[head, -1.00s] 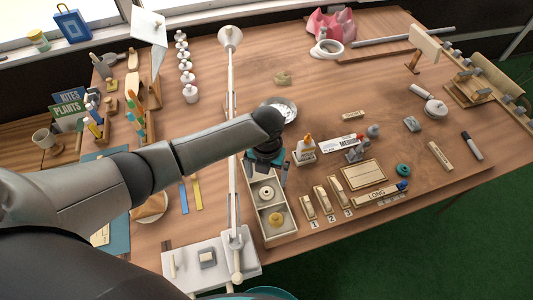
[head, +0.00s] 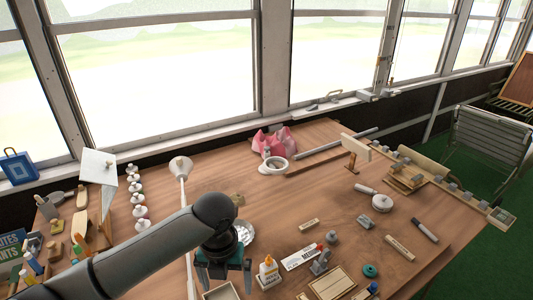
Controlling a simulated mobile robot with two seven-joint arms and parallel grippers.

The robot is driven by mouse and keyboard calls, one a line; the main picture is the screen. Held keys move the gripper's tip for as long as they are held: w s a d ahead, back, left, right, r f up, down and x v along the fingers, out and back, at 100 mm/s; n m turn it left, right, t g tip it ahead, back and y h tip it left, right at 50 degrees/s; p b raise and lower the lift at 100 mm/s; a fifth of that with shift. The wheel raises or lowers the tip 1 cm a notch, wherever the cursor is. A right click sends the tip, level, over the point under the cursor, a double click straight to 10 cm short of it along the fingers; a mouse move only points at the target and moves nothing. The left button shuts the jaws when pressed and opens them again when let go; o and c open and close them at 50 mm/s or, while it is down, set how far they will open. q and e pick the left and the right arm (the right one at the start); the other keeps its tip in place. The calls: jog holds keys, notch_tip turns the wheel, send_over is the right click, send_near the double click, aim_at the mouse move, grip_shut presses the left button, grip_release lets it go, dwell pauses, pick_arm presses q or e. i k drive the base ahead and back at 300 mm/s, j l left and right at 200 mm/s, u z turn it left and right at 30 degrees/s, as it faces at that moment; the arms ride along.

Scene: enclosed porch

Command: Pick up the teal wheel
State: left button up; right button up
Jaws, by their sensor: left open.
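The teal wheel (head: 370,270) is a small ring lying on the wooden table near the lower right of the head view, close to a framed wooden board (head: 332,284). My left gripper (head: 224,280) is open, with its fingers pointing down. It is over the far end of a wooden compartment box (head: 221,292), to the left of the wheel and well apart from it. My right gripper is out of view.
A small grey clamp-like tool (head: 320,263) and a label card (head: 301,257) lie between the glue bottle and the wheel. A wooden block (head: 400,247) and a marker (head: 425,230) lie right of it.

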aim_at(369, 271)
jog(key=k+l, duration=0.85)
